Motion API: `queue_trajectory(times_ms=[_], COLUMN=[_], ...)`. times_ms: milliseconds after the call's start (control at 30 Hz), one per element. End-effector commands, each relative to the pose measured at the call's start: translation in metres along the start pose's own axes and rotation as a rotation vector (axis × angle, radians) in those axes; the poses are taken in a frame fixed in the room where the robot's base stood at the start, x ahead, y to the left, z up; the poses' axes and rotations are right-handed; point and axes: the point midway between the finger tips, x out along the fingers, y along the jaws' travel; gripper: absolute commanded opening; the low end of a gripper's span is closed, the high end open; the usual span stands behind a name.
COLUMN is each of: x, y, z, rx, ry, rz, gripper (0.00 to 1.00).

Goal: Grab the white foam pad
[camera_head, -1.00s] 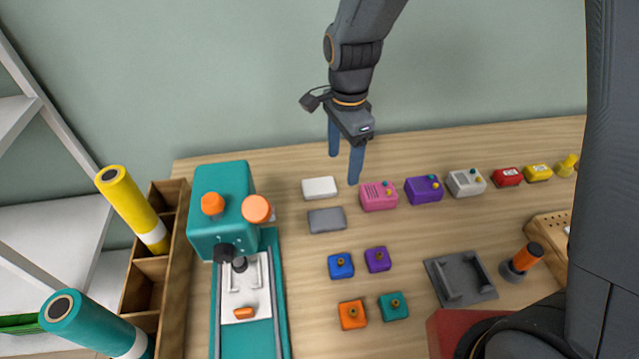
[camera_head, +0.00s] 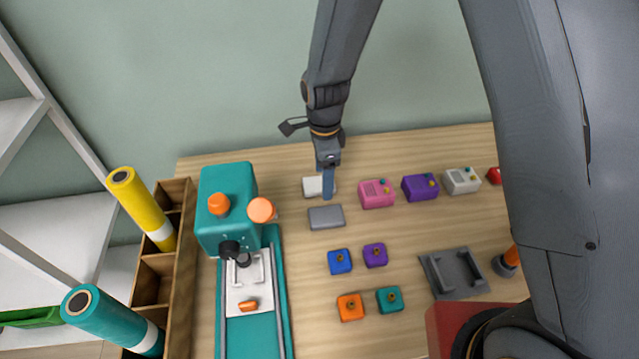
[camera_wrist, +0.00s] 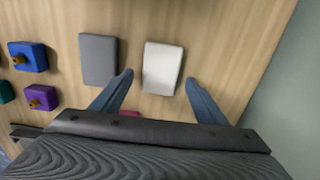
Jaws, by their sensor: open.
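The white foam pad (camera_head: 312,187) is a small flat block lying on the wooden table near the wall, right of the teal machine. In the head view my gripper (camera_head: 328,183) stands over it, and a blue finger hides its right part. In the wrist view the white pad (camera_wrist: 162,68) lies just ahead of my open gripper (camera_wrist: 158,84), between the lines of the two blue fingers. The fingers are apart and nothing is between their tips that I can see held.
A grey pad (camera_head: 326,217) lies close beside the white one. A pink box (camera_head: 376,194) and a purple box (camera_head: 420,188) stand to the right. The teal machine (camera_head: 226,200) stands to the left. Small coloured knobbed blocks, including a blue one (camera_head: 340,262), sit nearer.

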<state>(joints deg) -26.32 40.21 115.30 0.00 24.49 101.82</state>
Motion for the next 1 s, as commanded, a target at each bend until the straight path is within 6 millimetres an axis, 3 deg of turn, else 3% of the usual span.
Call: queue_trajectory(times_ms=[367,633,1000], x=[0.0089,0.0087,0.0072], y=[0.0002,0.0002,0.0], z=[0.0002,0.0002,0.0003], rx=[-0.001,-0.001,-0.001], ry=[0.0,0.0,0.0], rz=[0.0,0.0,-0.001], gripper=[0.67,0.24,0.24])
